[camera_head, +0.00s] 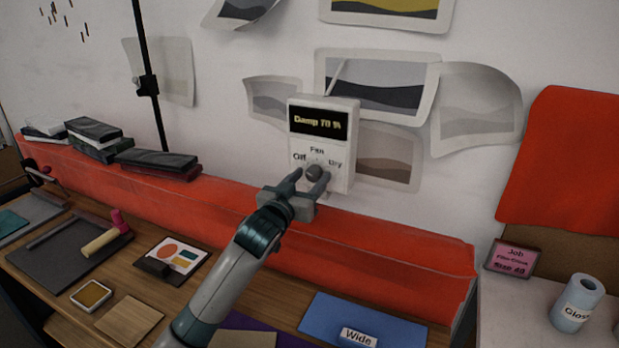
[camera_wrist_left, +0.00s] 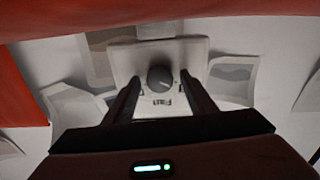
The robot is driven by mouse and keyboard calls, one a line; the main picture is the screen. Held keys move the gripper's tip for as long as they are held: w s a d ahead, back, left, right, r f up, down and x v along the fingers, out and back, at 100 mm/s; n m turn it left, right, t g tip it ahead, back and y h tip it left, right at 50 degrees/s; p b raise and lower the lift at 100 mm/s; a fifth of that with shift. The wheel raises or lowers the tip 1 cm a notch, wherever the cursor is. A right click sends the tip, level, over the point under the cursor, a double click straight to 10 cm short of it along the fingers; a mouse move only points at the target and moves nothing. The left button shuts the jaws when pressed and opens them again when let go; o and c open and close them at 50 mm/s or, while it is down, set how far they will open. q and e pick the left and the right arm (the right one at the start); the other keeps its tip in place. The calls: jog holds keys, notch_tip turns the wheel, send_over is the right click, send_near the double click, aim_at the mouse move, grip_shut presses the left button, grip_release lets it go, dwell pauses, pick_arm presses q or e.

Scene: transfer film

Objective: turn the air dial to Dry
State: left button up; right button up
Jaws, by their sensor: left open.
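The air control box (camera_head: 321,140) is a white unit on the wall, with a dark display reading "Damp 70 %". Below the display are the labels "Off", "Fan" and "Dry" around a dark round dial (camera_head: 314,172). My left gripper (camera_head: 308,183) is open at the dial, one finger on each side. In the left wrist view the dial (camera_wrist_left: 160,77) sits between the two open fingers, and I see gaps beside it. The dial's pointer is too small to read surely. My right gripper is not in view.
A red padded ledge (camera_head: 400,265) runs along the wall below the box. Paper prints (camera_head: 480,105) hang around it. The wooden bench holds a blue mat (camera_head: 362,322) and a brayer (camera_head: 105,238). A pink job sign (camera_head: 513,259) and a roll (camera_head: 577,303) stand at right.

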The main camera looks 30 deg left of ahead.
pick_arm(q)
jog(key=c, duration=1)
jog(key=shift+c, duration=0.2)
